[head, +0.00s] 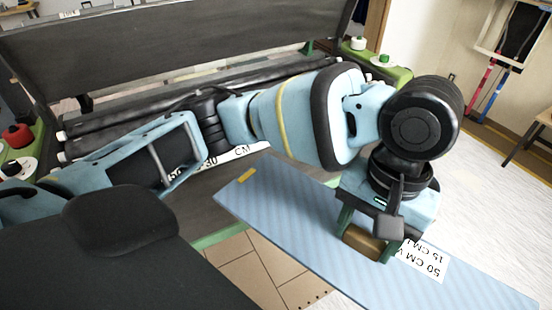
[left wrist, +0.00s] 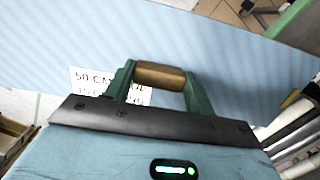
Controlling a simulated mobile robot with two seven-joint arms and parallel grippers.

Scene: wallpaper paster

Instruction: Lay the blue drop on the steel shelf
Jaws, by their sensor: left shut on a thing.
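The blue drop (head: 285,215) is a long, flat, pale-blue striped sheet with a white size label (head: 425,262) and a small yellow mark near its far left end. It slants across the lower right of the head view and fills much of the left wrist view (left wrist: 60,40). My left gripper (head: 366,240) is shut over the drop, with a brown-gold bar (left wrist: 160,76) between its green fingers in the left wrist view. The exact contact is partly hidden by the fingers. My right gripper is not in view. I cannot single out the steel shelf with certainty.
A dark machine with a long upright panel (head: 170,45) and black rollers (head: 110,125) stands behind my arm. Red and green knobs (head: 18,136) sit at its ends. Tiled floor (head: 245,270) shows below the drop. A wall rack (head: 512,35) hangs at the right.

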